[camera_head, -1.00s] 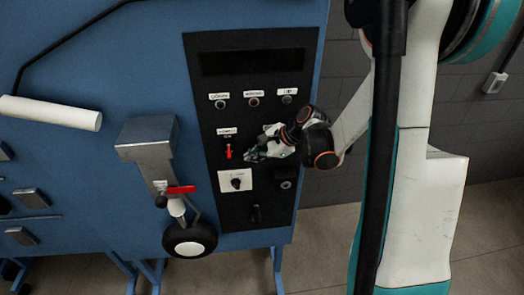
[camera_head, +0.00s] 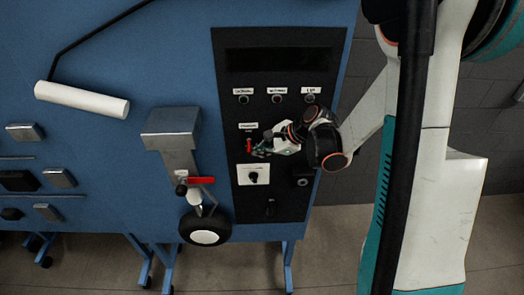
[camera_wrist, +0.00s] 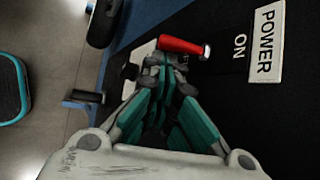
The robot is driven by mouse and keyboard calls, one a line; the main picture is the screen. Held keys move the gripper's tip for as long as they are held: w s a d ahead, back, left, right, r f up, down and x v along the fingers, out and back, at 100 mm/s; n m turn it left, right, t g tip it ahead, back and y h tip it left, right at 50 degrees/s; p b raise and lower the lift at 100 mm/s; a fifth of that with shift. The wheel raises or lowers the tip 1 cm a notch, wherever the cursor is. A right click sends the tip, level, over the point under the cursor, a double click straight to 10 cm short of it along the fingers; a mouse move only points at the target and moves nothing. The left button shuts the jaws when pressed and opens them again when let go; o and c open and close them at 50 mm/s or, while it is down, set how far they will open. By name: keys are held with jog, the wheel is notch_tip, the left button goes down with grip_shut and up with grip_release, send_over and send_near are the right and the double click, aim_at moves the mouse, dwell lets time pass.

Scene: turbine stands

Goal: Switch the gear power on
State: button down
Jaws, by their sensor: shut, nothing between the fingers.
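The red power switch lever (camera_head: 249,146) is on the black control panel (camera_head: 318,125), below a small white label. In the wrist view the red lever (camera_wrist: 181,46) has a metal nut at its right end. Its red end points left, away from the "ON" marking and the white POWER label (camera_wrist: 266,42). My gripper (camera_head: 258,151) is just right of the lever in the head view. In the wrist view my gripper (camera_wrist: 167,62) is shut and empty, with its tips right beside the lever. I cannot tell whether they touch it.
A white plate with a black knob (camera_head: 253,174) sits just below the lever. Several labelled buttons (camera_head: 276,99) are above it. A landing-gear strut with a wheel (camera_head: 205,230) and a red handle (camera_head: 200,181) stands left of the panel on the blue board (camera_head: 100,180).

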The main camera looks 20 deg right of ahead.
jog(key=shift+s+r+m+g+y+b, duration=0.15)
jog(key=shift+r+m+g+b, duration=0.15)
jog(key=shift+g, duration=0.35)
jog(key=shift+s+r+m+g+y+b, duration=0.1)
jog(key=shift+r+m+g+y+b, duration=0.2)
jog(key=shift+g, duration=0.35)
jog(key=shift+a+r+g+b, duration=0.1)
jog(key=shift+r+g+b, duration=0.1)
jog(key=shift+g+b, duration=0.35)
jog(key=shift+r+b, duration=0.55)
jog(key=shift+b, duration=0.2)
jog(key=shift+r, duration=0.2)
dwell(0.4)
jog(key=shift+r+p, duration=0.4)
jog(key=shift+r, duration=0.3)
